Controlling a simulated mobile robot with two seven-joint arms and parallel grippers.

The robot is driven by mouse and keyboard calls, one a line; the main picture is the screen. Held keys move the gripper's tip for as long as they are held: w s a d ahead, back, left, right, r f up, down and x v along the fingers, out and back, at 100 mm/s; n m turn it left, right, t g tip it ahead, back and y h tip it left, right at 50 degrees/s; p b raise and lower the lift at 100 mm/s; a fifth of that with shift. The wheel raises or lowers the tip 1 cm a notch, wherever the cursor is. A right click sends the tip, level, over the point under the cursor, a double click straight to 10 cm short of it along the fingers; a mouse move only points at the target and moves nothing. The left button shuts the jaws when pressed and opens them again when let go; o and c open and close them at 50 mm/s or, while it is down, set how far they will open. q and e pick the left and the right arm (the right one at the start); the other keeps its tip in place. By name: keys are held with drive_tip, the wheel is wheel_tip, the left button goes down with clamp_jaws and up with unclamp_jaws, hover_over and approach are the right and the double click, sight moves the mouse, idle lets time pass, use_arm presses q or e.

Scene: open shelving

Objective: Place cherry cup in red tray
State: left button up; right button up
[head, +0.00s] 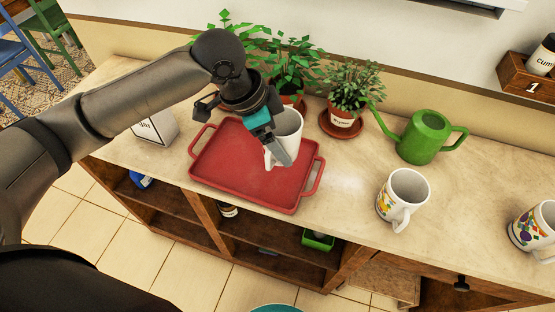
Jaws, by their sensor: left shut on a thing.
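The red tray (225,165) lies on the counter, with a handle at each end. My left gripper (278,155) reaches in from the left over the right part of the tray. It is shut on a white cup (289,124), which looks upright. The fingers cover part of the cup, and no cherry print shows on the side that I see. I cannot tell whether the cup's bottom touches the tray. My right gripper is not in view.
Two white mugs with colourful prints stand to the right, one nearer (408,186) and one at the right edge (530,229). A green watering can (424,138) and potted plants (343,117) stand behind. A white box (155,127) stands left of the tray. The tray's left part is bare.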

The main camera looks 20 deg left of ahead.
use_arm(q)
wheel_tip(320, 180, down, 6)
drive_tip(key=shift+f+b, duration=0.1)
drive_tip(key=shift+b, duration=0.65)
drive_tip(key=o, duration=1.3)
drive_tip(key=shift+f, duration=0.1)
drive_tip(key=p+v, duration=0.3)
drive_tip(key=v, duration=0.9)
drive_tip(key=shift+a, duration=0.1)
